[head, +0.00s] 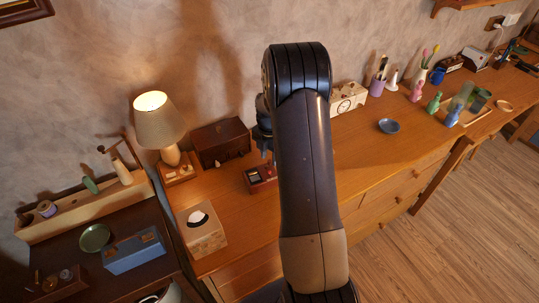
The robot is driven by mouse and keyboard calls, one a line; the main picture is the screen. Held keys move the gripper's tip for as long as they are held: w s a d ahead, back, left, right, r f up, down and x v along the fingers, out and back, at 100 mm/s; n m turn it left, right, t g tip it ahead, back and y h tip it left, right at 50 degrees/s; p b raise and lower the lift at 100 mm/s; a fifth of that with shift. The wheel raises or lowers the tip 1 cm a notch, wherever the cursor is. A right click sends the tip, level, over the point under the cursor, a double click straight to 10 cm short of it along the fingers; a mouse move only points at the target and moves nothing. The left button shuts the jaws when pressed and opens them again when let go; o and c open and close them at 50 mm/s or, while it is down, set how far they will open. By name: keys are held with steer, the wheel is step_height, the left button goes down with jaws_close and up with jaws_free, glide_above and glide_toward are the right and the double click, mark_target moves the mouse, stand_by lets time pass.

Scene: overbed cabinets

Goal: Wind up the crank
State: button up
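My gripper (266,154) hangs pointing down beside my arm, above a small red box (262,179) on the wooden counter. It is small and dark in this view, and I cannot tell whether its fingers are apart. I cannot make out a crank for certain. A dark wooden box (220,141) stands just left of my gripper, against the wall, with a small pale piece low at its front. A wooden piece with a thin arm and knob, like a crank handle (108,149), stands on the shelf at the far left, well away from my gripper. My arm hides part of the counter.
A lit lamp (160,124) stands left of the dark box. A tissue box (202,231) is at the counter's front left. Free counter lies around the bowl.

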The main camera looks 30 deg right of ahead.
steer(key=shift+f, duration=0.4)
steer(key=shift+c, duration=0.3)
jaws_close()
